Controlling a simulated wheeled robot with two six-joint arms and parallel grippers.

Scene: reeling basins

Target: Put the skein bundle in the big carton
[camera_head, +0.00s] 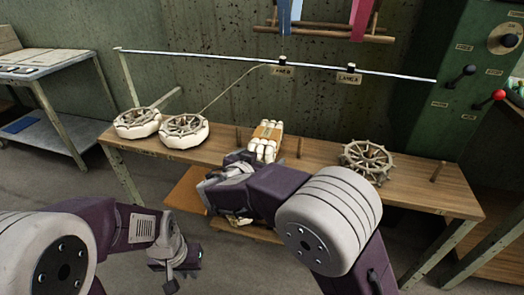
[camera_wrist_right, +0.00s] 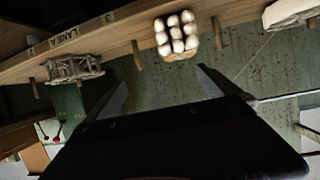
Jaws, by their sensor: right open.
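The skein bundle (camera_head: 265,141), white rolls with a tan band, sits on the wooden bench near its middle. It also shows in the right wrist view (camera_wrist_right: 176,37), beyond the fingertips. My right gripper (camera_wrist_right: 162,88) is open with nothing between its fingers. In the head view, my right gripper (camera_head: 218,187) is in front of the bench edge, left of and nearer than the bundle. A brown carton (camera_head: 184,192) stands low by the bench front, largely hidden by my right arm; something pale shows near it. My left gripper (camera_head: 180,268) hangs at lower left, away from the bundle; its jaws are unclear.
Two white-wound reels (camera_head: 184,131) sit on the bench (camera_head: 328,163) left of the bundle, and a bare spoked reel (camera_head: 367,161) right of it. Short wooden pegs (camera_head: 438,171) stand up from the bench. A metal rod (camera_head: 210,55) with lane tags runs above.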

